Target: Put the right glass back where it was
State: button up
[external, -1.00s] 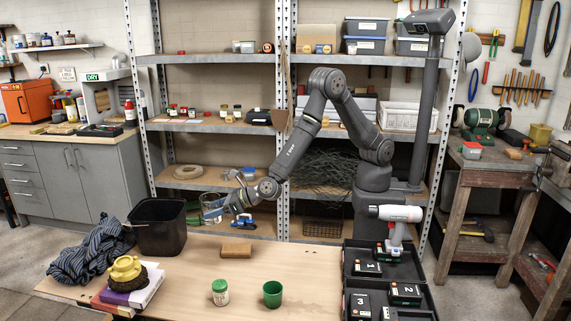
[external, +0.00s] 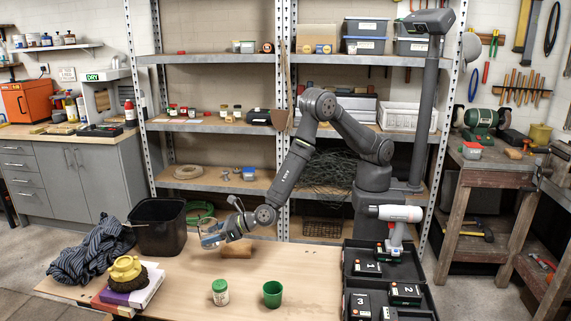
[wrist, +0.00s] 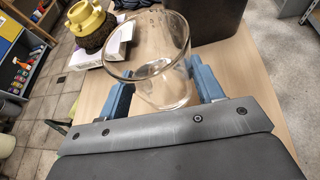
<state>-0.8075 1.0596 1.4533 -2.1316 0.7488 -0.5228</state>
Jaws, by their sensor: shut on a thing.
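A clear glass (wrist: 150,45) is between the blue fingers of my gripper (wrist: 160,80) in the wrist view. My gripper is shut on it, with one finger on each side, and the glass's open rim faces the camera. In the external view my gripper (external: 212,239) is low over the back of the table, just right of the black bin. The glass is small and partly hidden there. I cannot tell whether its base touches the table. No second clear glass is evident.
The black bin (external: 158,228) stands left of my gripper, and a brown block (external: 236,252) lies close to its right. A white jar with a green lid (external: 220,292) and a green cup (external: 272,294) stand at the front. The table's middle right is clear.

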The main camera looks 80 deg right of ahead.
jog(key=a+f, duration=0.1)
jog(key=a, duration=0.1)
jog(key=a+f, duration=0.1)
jog(key=a, duration=0.1)
jog(key=s+a+f, duration=0.1)
jog(key=a, duration=0.1)
jog(key=shift+a+f, duration=0.1)
jog(key=shift+f, duration=0.25)
jog(key=shift+a+f, duration=0.3)
jog(key=shift+f, duration=1.85)
jog(key=shift+f, duration=0.1)
jog(key=o, duration=1.2)
jog(key=shift+f, duration=0.1)
